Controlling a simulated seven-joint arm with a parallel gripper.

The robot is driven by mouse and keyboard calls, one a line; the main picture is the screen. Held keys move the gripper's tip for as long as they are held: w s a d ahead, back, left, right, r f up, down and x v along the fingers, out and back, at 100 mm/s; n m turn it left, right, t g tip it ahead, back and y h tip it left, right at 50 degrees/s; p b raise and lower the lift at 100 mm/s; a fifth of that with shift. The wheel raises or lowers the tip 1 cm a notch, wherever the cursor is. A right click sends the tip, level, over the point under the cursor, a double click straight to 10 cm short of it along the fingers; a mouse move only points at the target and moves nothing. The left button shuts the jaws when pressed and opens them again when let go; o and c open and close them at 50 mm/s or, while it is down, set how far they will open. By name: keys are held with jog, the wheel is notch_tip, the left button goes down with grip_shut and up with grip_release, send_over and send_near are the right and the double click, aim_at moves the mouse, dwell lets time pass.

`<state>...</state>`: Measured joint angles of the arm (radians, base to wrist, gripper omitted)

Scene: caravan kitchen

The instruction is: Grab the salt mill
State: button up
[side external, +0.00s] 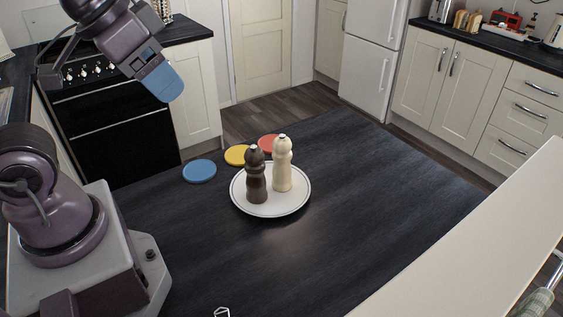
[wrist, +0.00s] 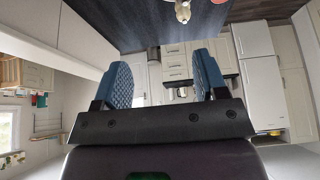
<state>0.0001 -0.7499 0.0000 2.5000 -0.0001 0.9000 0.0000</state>
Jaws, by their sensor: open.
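Two mills stand upright on a white plate (side external: 270,208) with a dark rim line, on the dark table. The cream mill (side external: 282,168) is on the right and the dark brown mill (side external: 256,180) is on the left, close beside it. No label shows which holds salt. My gripper (side external: 165,85), with blue fingers, is high up to the left of the plate, well apart from both mills. In the wrist view my gripper (wrist: 165,85) is open with nothing between its fingers.
Blue (side external: 199,171), yellow (side external: 237,155) and red (side external: 268,143) discs lie on the table (side external: 380,190) behind and left of the plate. The table is clear to the right and front. A pale counter (side external: 480,250) borders it at the right. A small white outlined object (side external: 222,311) lies at the front edge.

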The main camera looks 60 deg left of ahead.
jog(key=shift+c, duration=1)
jog(key=shift+d, duration=0.1)
